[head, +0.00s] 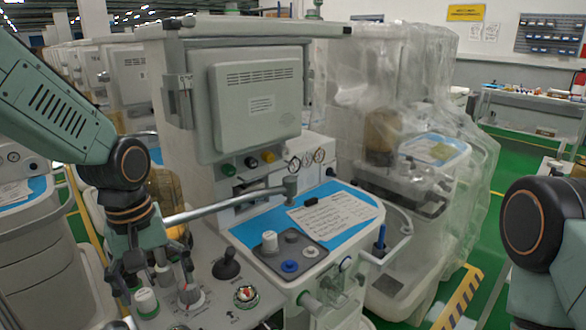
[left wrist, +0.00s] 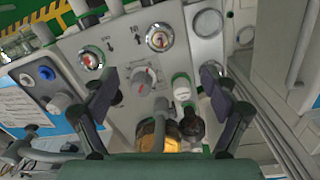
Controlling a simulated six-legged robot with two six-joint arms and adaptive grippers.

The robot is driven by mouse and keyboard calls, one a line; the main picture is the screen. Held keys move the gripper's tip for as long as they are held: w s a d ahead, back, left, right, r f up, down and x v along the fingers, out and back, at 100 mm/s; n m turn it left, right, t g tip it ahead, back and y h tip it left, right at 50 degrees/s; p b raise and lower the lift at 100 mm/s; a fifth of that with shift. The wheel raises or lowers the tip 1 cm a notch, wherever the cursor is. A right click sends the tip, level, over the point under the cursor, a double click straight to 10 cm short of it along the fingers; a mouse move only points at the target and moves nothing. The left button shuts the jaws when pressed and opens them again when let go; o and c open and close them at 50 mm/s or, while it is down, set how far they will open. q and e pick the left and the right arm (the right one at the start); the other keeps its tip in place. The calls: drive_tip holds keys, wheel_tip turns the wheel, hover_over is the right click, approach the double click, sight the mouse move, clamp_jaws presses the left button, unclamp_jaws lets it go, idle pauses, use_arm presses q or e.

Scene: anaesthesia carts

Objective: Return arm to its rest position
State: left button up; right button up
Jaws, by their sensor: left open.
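My left arm (head: 50,105) comes in from the left in the head view and bends down at a dark round joint. My left gripper (head: 155,285) points down over the sloped control panel (head: 215,295) of the nearest anaesthesia cart. In the left wrist view the two dark fingers of my left gripper (left wrist: 160,85) are spread wide with nothing between them. A grey knob (left wrist: 144,77) on the panel shows beyond the gap between the fingertips. Part of my right arm (head: 540,240) shows at the right edge of the head view; its gripper is out of the picture.
A metal bar (head: 225,205) crosses close to the right of my left gripper. A black-knobbed lever (head: 227,263) and a white-capped green knob (head: 146,301) stand up from the panel nearby. A plastic-wrapped cart (head: 400,180) stands to the right. Green floor (head: 510,180) is open farther right.

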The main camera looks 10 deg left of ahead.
sight(174, 329)
use_arm(q)
drive_tip(key=f, duration=1.2)
drive_tip(key=shift+d+f, duration=0.2)
drive_tip(key=shift+d, duration=0.15)
drive_tip(key=shift+r+m, duration=0.15)
drive_tip(key=shift+m, duration=1.65)
drive_tip(key=shift+w, duration=0.1)
